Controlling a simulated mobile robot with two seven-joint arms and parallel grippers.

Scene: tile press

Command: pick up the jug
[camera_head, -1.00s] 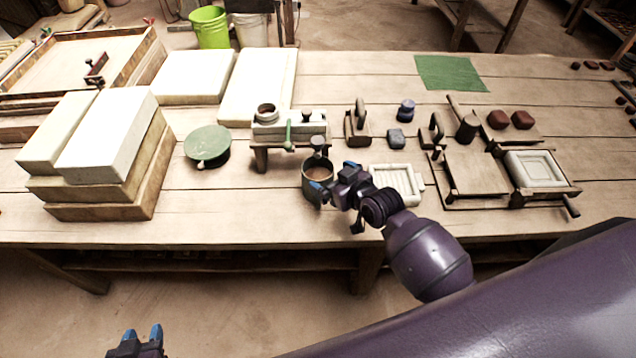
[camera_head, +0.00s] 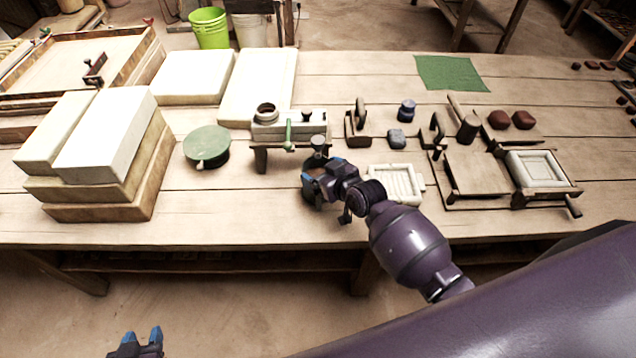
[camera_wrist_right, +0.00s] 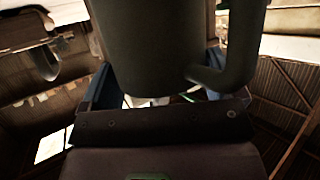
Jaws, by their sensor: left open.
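The jug (camera_head: 311,190) is a dark green-grey vessel standing on the table in front of the small press, partly hidden by my right gripper. In the right wrist view the jug (camera_wrist_right: 150,50) fills the upper middle, with its curved handle at the right. My right gripper (camera_head: 321,178) is at the jug, with its blue fingers spread on either side of it. Whether the fingers press on the jug cannot be told. My left gripper (camera_head: 136,338) is open and empty, low at the bottom left, in front of the table.
The press (camera_head: 290,130) with its green handle is just behind the jug. A pale mould tray (camera_head: 396,184) lies close to the right. A green round lid (camera_head: 207,146) and stacked white slabs (camera_head: 105,140) are to the left. The table front between slabs and jug is clear.

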